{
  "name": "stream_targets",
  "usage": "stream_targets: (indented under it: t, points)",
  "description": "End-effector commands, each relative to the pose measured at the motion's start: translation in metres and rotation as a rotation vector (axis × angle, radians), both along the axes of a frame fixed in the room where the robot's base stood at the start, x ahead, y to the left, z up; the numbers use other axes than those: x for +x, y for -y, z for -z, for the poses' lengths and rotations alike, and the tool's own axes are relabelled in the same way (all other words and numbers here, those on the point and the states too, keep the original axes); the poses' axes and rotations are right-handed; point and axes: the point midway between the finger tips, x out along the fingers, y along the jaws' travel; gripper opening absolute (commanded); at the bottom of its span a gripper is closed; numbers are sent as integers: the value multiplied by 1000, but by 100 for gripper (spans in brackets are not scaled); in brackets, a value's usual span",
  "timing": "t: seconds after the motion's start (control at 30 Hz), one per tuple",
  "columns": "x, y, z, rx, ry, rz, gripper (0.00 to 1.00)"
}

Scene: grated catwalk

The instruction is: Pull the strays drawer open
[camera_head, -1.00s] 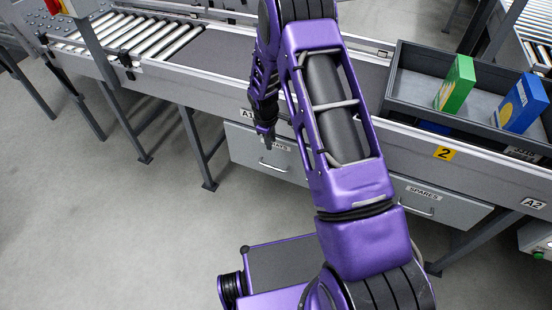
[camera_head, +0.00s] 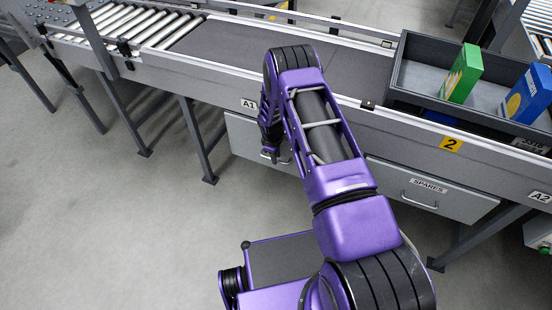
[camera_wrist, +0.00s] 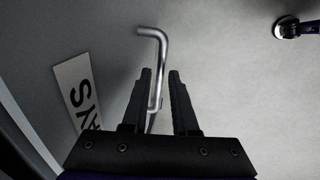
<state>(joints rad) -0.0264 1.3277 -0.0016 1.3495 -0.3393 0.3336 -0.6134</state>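The strays drawer (camera_head: 240,138) is a grey drawer front under the conveyor near the A1 tag. It looks closed, and its label is hidden behind my arm in the head view. In the wrist view the drawer front (camera_wrist: 112,40) fills the left side, with a partly covered label (camera_wrist: 78,90) ending in "YS". Its metal bar handle (camera_wrist: 163,55) runs down between my fingers, close to the left finger. My gripper (camera_wrist: 160,76) is open, with a gap between the handle and the right finger. In the head view my gripper (camera_head: 270,153) is at the drawer front.
The spares drawer (camera_head: 420,190) is to the right and closed. A grey bin (camera_head: 402,78) on the conveyor holds a green box (camera_head: 461,73) and a blue box (camera_head: 527,95). Conveyor legs (camera_head: 198,138) stand left of the strays drawer. The floor in front is clear.

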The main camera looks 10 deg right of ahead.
Motion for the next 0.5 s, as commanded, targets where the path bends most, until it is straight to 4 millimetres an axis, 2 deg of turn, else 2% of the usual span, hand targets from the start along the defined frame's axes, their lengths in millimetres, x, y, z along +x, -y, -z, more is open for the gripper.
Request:
stream_targets:
  t: [0.1,0.37,0.5]
  points:
    - [1,1,6,0,0,0,27]
    - [1,1,7,0,0,0,27]
    - [1,1,7,0,0,0,6]
